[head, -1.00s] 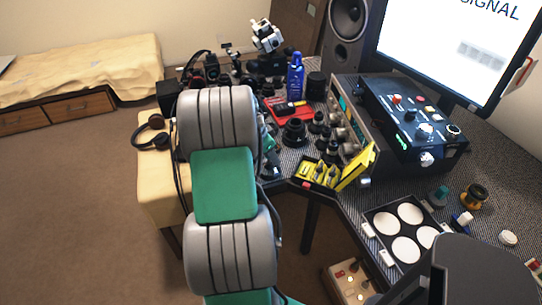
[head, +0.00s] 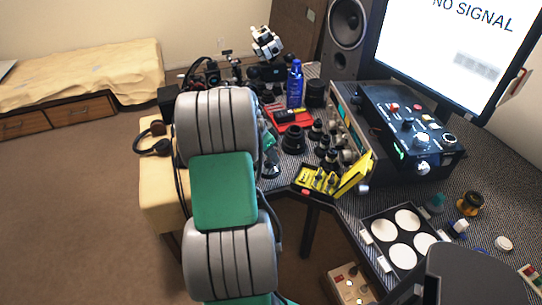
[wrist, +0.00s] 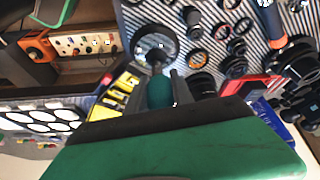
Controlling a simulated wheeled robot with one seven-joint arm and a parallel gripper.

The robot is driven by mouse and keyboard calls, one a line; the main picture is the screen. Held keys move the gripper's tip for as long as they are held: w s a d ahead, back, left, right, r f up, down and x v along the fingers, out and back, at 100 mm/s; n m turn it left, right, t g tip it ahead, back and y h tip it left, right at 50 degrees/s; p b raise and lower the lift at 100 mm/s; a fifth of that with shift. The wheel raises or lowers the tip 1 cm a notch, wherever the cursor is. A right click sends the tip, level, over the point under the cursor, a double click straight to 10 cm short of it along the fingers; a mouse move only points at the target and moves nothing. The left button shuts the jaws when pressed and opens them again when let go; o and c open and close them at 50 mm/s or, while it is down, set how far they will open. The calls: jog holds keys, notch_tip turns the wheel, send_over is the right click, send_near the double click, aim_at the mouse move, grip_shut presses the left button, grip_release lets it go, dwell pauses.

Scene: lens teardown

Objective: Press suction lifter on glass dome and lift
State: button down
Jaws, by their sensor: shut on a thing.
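In the wrist view my gripper (wrist: 162,100) is shut on the teal handle of the suction lifter (wrist: 158,88). The lifter's round black cup (wrist: 153,40) points away from the fingers, toward the striped mat. In the head view my grey and green arm hides most of the gripper, which is over the desk edge beside the lens parts.
Several black lens rings (wrist: 235,65) lie on the mat beside the lifter. A yellow case (head: 318,180) stands open near the desk edge. A tray with white discs (head: 383,232), a blue bottle (head: 295,85) and a control box (head: 405,130) are nearby. The floor at left is clear.

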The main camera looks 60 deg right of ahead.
jog(key=shift+r+p, duration=1.8)
jog(key=shift+r, duration=1.55)
jog(key=shift+w, duration=0.1)
